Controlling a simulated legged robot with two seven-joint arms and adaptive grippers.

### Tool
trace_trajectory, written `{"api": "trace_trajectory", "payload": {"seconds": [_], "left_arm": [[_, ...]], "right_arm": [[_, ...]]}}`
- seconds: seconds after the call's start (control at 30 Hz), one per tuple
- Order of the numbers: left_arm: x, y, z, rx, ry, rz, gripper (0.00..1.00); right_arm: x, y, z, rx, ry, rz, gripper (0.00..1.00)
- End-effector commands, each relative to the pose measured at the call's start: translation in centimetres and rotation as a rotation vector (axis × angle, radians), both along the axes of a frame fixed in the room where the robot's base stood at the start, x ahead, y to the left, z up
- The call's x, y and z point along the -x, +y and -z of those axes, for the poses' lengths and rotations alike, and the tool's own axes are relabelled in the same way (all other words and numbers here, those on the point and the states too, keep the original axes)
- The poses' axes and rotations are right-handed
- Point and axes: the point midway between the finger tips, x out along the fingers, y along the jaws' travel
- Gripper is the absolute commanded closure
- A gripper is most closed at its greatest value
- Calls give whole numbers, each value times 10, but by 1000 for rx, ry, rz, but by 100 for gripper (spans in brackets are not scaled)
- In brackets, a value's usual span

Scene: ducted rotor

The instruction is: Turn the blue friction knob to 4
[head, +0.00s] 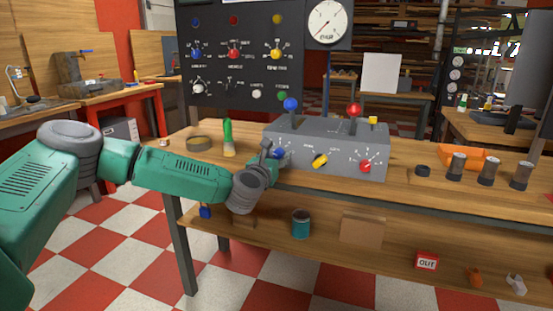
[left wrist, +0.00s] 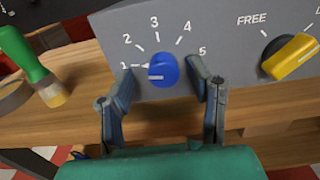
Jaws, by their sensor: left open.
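The blue friction knob (left wrist: 163,70) is on the grey front panel of a control box, with a dial numbered 1 to 5 around it. Its white line appears to point left, near the 1. My left gripper (left wrist: 161,82) is open, with one finger on each side of the knob and a visible gap on both sides. In the head view, my left gripper (head: 268,152) is at the left end of the control box (head: 335,151) and partly covers the blue knob (head: 280,154). My right gripper is not in view.
A yellow knob (head: 320,161) and a red knob (head: 366,167) sit right of the blue one. Blue (head: 291,104) and red (head: 354,109) ball levers rise from the box top. A green-handled tool (head: 228,138) and a tape roll (head: 199,144) are on the bench to the left.

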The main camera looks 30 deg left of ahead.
Motion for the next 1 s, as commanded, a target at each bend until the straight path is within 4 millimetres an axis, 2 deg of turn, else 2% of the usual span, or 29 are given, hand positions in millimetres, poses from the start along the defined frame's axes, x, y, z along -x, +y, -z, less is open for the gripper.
{"api": "trace_trajectory", "payload": {"seconds": [0.33,0.37,0.4,0.47,0.5,0.77,1.0], "left_arm": [[-5,0,-1,0,-1,1,54],[-5,0,-1,0,-1,1,61],[-5,1,-1,0,-1,1,75],[-5,1,0,0,0,1,96],[-5,1,0,1,0,1,100],[-5,1,0,-11,3,0,100],[-5,1,0,-97,24,0,100]], "right_arm": [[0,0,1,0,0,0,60],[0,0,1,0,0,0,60],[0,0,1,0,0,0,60],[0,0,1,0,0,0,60],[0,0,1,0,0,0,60],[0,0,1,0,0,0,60],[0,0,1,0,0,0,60]]}}
